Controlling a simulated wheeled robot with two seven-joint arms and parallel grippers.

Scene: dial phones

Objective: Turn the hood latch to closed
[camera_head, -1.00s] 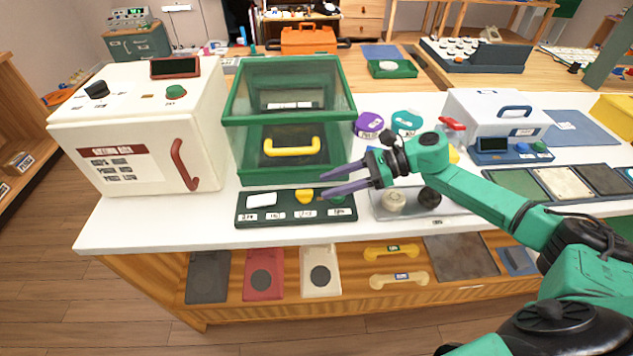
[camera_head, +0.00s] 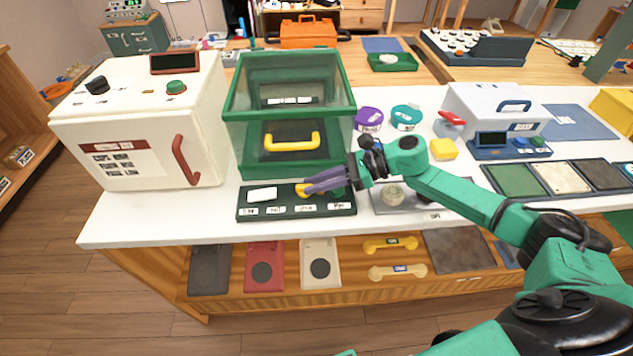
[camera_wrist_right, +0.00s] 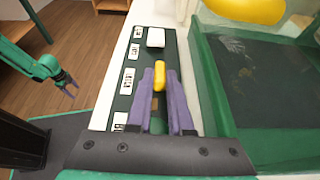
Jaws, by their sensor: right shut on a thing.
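The hood latch is a small yellow handle (camera_head: 301,190) on a dark green panel (camera_head: 246,210) in front of the green glass-sided hood (camera_head: 240,108). My right gripper (camera_head: 308,188) reaches in from the right, its purple fingers shut on the yellow latch. In the right wrist view the yellow latch (camera_wrist_right: 160,74) sits between the fingertips of the right gripper (camera_wrist_right: 160,82), lengthwise along the fingers. The panel's label writing is too small to read. My left gripper (camera_wrist_right: 66,84) shows only at the left of the right wrist view, open, away from the panel.
A white rocker (camera_head: 262,194) sits left of the latch on the panel. A green knob (camera_head: 338,190) is partly hidden behind my fingers. The hood has a yellow handle (camera_head: 292,142) just above. A white cabinet (camera_head: 120,125) stands left; a grey tray (camera_head: 425,205) lies right.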

